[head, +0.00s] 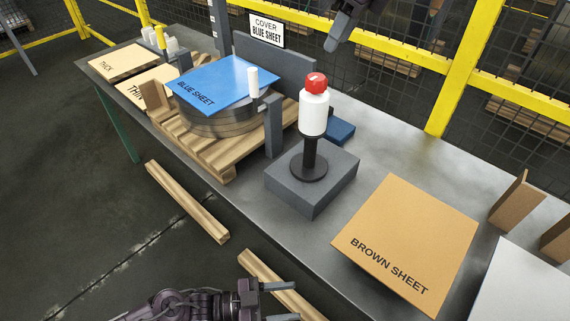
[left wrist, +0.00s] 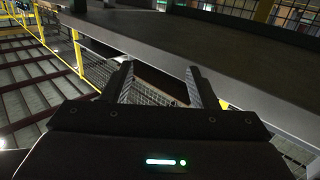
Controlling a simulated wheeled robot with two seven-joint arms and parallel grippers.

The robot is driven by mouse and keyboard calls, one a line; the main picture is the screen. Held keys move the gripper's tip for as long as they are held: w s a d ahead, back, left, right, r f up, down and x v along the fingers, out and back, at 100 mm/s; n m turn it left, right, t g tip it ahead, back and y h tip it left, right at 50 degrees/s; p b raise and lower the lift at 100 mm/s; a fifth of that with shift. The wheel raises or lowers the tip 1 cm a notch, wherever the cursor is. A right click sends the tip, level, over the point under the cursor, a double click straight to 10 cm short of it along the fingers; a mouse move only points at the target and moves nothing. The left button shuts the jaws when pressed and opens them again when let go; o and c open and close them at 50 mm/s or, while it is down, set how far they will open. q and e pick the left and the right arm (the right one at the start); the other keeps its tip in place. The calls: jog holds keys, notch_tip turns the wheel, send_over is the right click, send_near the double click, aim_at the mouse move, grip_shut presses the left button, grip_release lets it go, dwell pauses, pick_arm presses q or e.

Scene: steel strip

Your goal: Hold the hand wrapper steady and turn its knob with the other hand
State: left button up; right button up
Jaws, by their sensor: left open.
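The hand wrapper (head: 313,116) is a white roll with a red knob (head: 316,83) on top. It stands upright on a black post and round foot, on a grey block (head: 318,190) on the steel table. My left gripper (head: 285,302) is at the bottom of the head view, low and in front of the table, well apart from the wrapper. It is open and empty, and its spread fingers show in the left wrist view (left wrist: 160,78). My right gripper (head: 337,38) is at the top, above and beyond the knob, not touching it. Its jaws are partly cut off.
A blue sheet (head: 225,82) lies on a round strip coil on a wooden pallet (head: 215,152), left of the wrapper. A brown sheet (head: 410,240) lies to the right. Wooden bars (head: 188,200) are below the table's front edge. Yellow-railed mesh fencing (head: 445,95) stands behind.

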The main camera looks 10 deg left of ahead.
aim_at(305, 154)
pick_arm(q)
jog(key=w+d+r+m+h, duration=0.15)
jog(key=w+d+r, duration=0.25)
jog(key=r, duration=0.5)
jog(key=w+d+r+m+h, duration=0.1)
jog(key=w+d+r+h, duration=0.15)
jog(key=w+r, duration=0.4)
jog(key=w+a+n+t+y, duration=0.2)
jog(key=w+a, duration=0.1)
jog(key=w, duration=0.2)
jog(key=w+a+r+n+t+y, duration=0.1)
jog(key=w+a+n+t+y, duration=0.1)
jog(key=w, duration=0.3)
jog(key=w+a+n+t+y, duration=0.3)
jog(key=w+t, duration=0.1)
jog(key=shift+w+a+r+n, duration=0.2)
jog(key=shift+w+a+n, duration=0.05)
jog(key=shift+w+a, duration=0.15)
jog(key=shift+w+y, duration=0.3)
jog(key=x, duration=0.7)
jog(key=shift+w+d+f, duration=0.1)
jog(key=shift+d, duration=0.05)
